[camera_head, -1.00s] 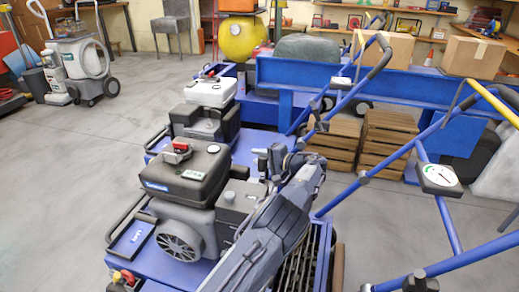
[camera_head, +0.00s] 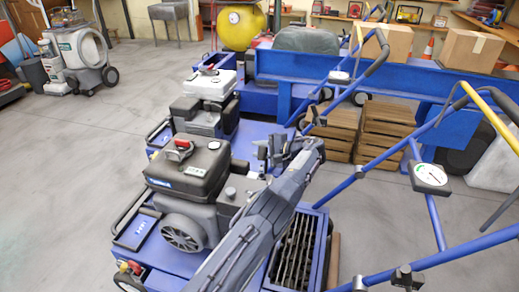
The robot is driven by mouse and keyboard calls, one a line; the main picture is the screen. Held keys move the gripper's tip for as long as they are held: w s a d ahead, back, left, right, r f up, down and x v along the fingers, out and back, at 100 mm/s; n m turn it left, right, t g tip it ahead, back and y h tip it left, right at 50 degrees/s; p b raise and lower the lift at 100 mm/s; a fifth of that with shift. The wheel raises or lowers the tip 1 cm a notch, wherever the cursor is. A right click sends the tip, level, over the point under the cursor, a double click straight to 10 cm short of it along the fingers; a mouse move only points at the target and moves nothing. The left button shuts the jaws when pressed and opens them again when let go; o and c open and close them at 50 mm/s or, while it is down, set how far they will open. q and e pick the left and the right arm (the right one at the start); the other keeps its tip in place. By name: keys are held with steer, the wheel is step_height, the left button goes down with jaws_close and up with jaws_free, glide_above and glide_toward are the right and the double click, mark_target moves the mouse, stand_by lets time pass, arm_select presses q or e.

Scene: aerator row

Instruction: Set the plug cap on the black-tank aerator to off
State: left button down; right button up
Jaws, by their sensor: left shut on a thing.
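The black-tank aerator shows in the middle of the head view, with its black tank (camera_head: 190,170) and red knob (camera_head: 178,150) on top of the engine. My left gripper (camera_head: 266,153) is just right of and above this engine, near its right end. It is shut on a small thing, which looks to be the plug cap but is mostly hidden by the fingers. A small knob (camera_head: 230,192) stands on the engine's right part, left of my forearm. My forearm hides the lower right of the engine. My right gripper is not in view.
A white-tank aerator (camera_head: 211,85) stands behind. Wooden crates (camera_head: 385,135) and a blue beam (camera_head: 360,78) with cardboard boxes (camera_head: 472,53) lie beyond.

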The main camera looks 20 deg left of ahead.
arm_select(q)
steer(key=shift+f, duration=0.1)
steer(key=c, duration=1.1)
jaws_free()
steer(key=shift+c, duration=0.2)
steer(key=shift+d, duration=0.1)
steer(key=p+v, duration=0.1)
steer(key=v, duration=0.6)
steer(key=shift+d+p, duration=0.3)
steer(key=shift+s, duration=0.1)
